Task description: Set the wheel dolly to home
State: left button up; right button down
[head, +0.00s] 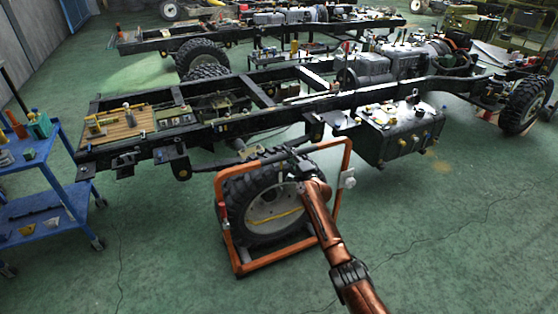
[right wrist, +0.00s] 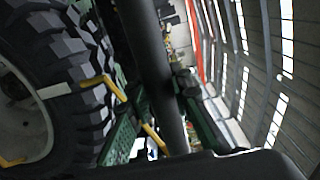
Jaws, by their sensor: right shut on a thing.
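The wheel dolly (head: 333,207) is an orange tubular frame standing on the green floor in front of the near chassis. A tyre with a pale rim (head: 237,199) stands upright in it, and the tyre also fills the left of the right wrist view (right wrist: 75,70). My right arm reaches in from the lower right, and my right gripper (head: 298,166) is at the dolly's upper part, in front of the tyre. It is shut on the dolly; the exact grip point is hard to see. A dark bar (right wrist: 155,70) crosses the right wrist view. My left gripper is out of view.
The near chassis (head: 230,125) lies just behind the dolly, with a dark tank (head: 400,138) hanging to the right. A blue cart (head: 45,175) stands at the left. The floor (head: 450,240) is clear at the right and front left.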

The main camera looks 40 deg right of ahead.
jog(key=shift+w, duration=0.2)
jog(key=c, duration=1.7)
grip_release()
jog(key=shift+s+a+f, duration=0.1)
jog(key=shift+s, duration=0.15)
jog(key=v, duration=1.1)
jog(key=shift+s, duration=0.25)
